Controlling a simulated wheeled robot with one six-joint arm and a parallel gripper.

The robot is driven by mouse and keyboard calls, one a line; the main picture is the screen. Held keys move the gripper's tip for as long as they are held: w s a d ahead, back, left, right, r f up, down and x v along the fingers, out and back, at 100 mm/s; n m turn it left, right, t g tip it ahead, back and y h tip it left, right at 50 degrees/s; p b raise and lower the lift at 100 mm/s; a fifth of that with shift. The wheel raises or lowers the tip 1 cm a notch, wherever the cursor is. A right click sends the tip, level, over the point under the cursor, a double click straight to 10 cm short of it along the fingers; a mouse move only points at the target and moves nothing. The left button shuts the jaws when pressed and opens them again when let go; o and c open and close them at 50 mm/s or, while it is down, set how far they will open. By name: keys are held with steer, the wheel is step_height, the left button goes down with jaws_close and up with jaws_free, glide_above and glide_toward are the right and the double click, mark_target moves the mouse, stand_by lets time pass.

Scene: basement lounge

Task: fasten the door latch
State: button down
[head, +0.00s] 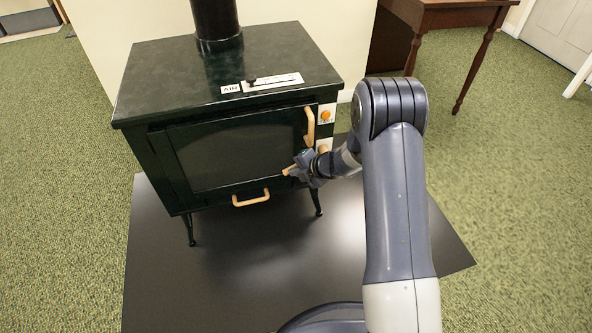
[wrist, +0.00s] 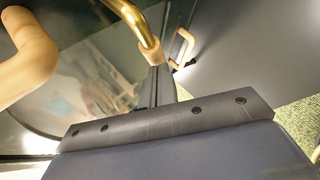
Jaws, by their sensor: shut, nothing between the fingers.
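The dark green stove door (head: 235,150) has a glass pane and looks flush or nearly flush with the stove front. A wooden handle (head: 309,125) stands upright at its right edge. A curved wooden grip, probably this handle, is close at the left of the wrist view (wrist: 30,60). A brass rod (wrist: 130,18) with a wooden tip, probably the latch lever, reaches down to my fingers in the wrist view. My gripper (head: 291,170) is shut and empty at the door's lower right. It also shows in the wrist view (wrist: 155,88). Contact with the tip is unclear.
An orange button (head: 326,115) and a wooden knob (head: 323,147) are right of the door. A lower wooden handle (head: 251,199) sits below it. The black floor plate (head: 210,270) is clear in front. A wooden table (head: 450,15) stands at back right.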

steer(key=f+n+h+b, duration=0.1)
steer(key=h+b, duration=0.1)
steer(key=d+f+n+t+h+b, duration=0.1)
steer(key=h+b, duration=0.1)
steer(key=h, duration=0.1)
steer(key=d+f+n+t+h+b, duration=0.1)
steer(key=f+h+b, duration=0.1)
steer(key=h, duration=0.1)
steer(key=shift+w+d+f, duration=0.1)
steer(key=shift+w+d, duration=0.05)
steer(key=shift+w, duration=0.2)
stand_by(0.7)
steer(key=shift+r+p, duration=0.8)
